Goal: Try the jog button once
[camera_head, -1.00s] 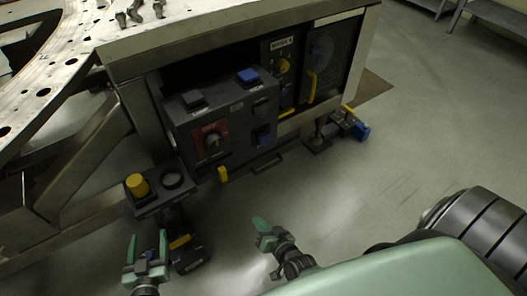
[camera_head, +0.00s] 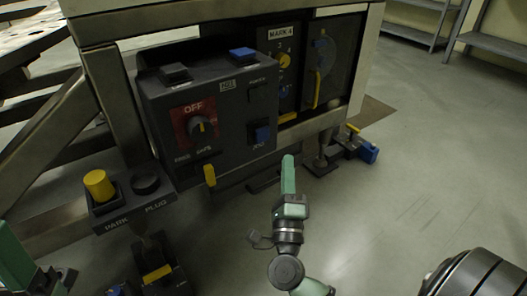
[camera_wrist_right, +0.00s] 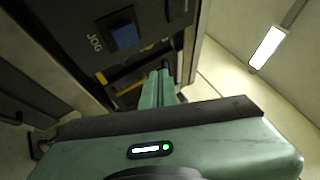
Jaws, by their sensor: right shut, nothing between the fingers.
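The jog button (camera_head: 262,134) is a blue square on the front of the dark control box (camera_head: 230,105), with the word JOG under it. It also shows in the right wrist view (camera_wrist_right: 124,36), up and left of the fingers. My right gripper (camera_head: 288,160) is shut and empty, its green fingers pointing up towards the box, right of and below the button in the head view. In the wrist view its fingertips (camera_wrist_right: 160,74) appear apart from the button. My left gripper (camera_head: 22,265) is cut off at the lower left edge; its jaws are unclear.
The box also has a red OFF plate with a knob (camera_head: 201,126), a blue top button (camera_head: 243,54) and a yellow tab (camera_head: 209,175). A yellow plug (camera_head: 99,185) stands on the PARK PLUG bracket at left. Open floor lies to the right.

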